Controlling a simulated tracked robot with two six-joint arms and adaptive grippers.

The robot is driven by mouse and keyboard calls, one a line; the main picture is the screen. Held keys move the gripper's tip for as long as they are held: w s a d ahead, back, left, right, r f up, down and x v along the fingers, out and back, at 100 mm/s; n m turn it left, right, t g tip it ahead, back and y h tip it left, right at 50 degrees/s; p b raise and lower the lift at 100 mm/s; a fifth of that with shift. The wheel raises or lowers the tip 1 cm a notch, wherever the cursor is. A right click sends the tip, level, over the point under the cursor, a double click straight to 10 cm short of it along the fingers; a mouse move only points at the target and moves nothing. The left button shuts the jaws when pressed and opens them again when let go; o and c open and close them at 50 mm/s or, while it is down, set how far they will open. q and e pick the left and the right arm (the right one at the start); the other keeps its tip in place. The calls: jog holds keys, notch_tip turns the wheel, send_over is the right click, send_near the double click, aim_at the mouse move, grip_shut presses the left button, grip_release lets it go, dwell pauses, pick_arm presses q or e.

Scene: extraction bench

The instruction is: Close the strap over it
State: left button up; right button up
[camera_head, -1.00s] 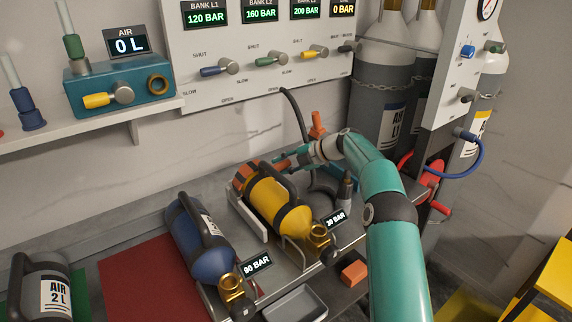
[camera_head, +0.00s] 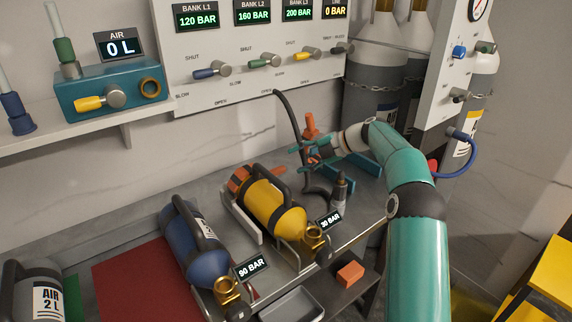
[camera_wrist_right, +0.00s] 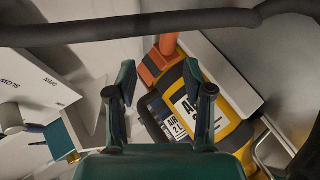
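The yellow cylinder (camera_head: 267,198) with a black handle lies in a metal cradle (camera_head: 240,218) on the bench. An orange strap-like piece (camera_head: 240,180) shows at its far end; I cannot tell whether it is fastened. The cylinder's labelled end (camera_wrist_right: 190,105) and orange parts (camera_wrist_right: 150,70) also show in the right wrist view. My right gripper (camera_head: 306,154) is open and empty, above and to the right of the cylinder's far end, near an upright orange piece (camera_head: 310,124). Its two fingers (camera_wrist_right: 165,95) stand apart in the wrist view. My left gripper is not in view.
A blue cylinder (camera_head: 195,245) lies left of the yellow one. A black hose (camera_head: 293,120) hangs behind my gripper, and a black-topped fitting (camera_head: 340,190) stands below my forearm. An orange block (camera_head: 350,272) and grey tray (camera_head: 292,304) are near the front. The valve panel (camera_head: 190,95) bounds the back.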

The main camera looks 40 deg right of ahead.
jog(key=shift+v, duration=1.6)
